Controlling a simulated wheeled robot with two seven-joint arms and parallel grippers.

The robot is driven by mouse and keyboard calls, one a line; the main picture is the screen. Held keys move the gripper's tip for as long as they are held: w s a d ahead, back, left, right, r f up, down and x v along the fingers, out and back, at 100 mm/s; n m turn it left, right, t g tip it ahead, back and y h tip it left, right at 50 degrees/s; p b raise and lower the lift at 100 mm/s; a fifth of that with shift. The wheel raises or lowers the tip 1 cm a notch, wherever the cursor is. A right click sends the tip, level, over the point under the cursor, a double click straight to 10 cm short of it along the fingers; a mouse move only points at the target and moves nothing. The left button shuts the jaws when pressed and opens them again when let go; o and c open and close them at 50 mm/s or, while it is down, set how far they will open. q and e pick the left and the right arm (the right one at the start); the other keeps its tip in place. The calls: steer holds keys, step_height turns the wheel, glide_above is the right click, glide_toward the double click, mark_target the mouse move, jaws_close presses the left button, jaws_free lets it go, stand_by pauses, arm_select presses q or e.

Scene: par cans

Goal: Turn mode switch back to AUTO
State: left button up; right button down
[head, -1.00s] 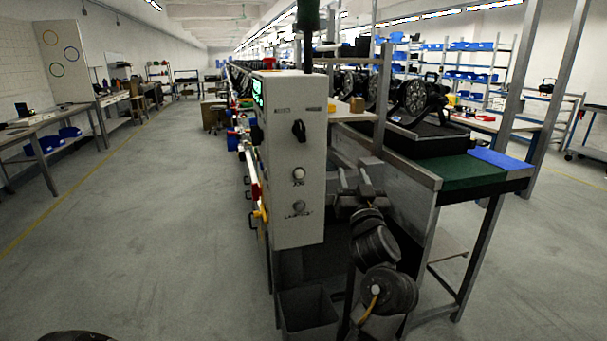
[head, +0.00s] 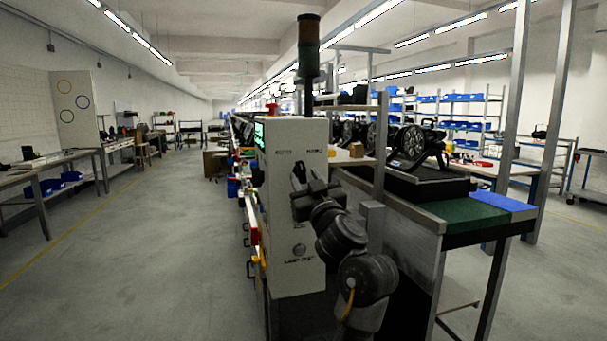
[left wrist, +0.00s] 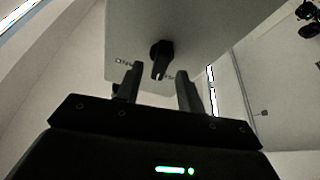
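The mode switch is a black knob (head: 299,171) on the upper front of a light grey control box (head: 288,218). Two small labels above it are too blurred to read. In the left wrist view the knob (left wrist: 161,52) has a pale pointer mark, but I cannot tell which label it points to. My left gripper (head: 301,190) is in front of the box, just below the knob in the head view. In the left wrist view its two fingers (left wrist: 160,76) are apart, with the knob between and beyond the tips and no clear contact. My right gripper is not in view.
A round button (head: 299,250) sits lower on the box. A green-lit screen (head: 259,133) is on its left side, and a signal tower (head: 308,50) stands on top. A conveyor with a green belt (head: 470,216) lies to the right. The floor at left is clear.

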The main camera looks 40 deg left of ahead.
mark_target(301, 172)
arm_select(q)
steer(key=shift+x, duration=1.25)
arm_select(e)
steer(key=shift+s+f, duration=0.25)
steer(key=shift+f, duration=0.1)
arm_select(q)
jaws_close()
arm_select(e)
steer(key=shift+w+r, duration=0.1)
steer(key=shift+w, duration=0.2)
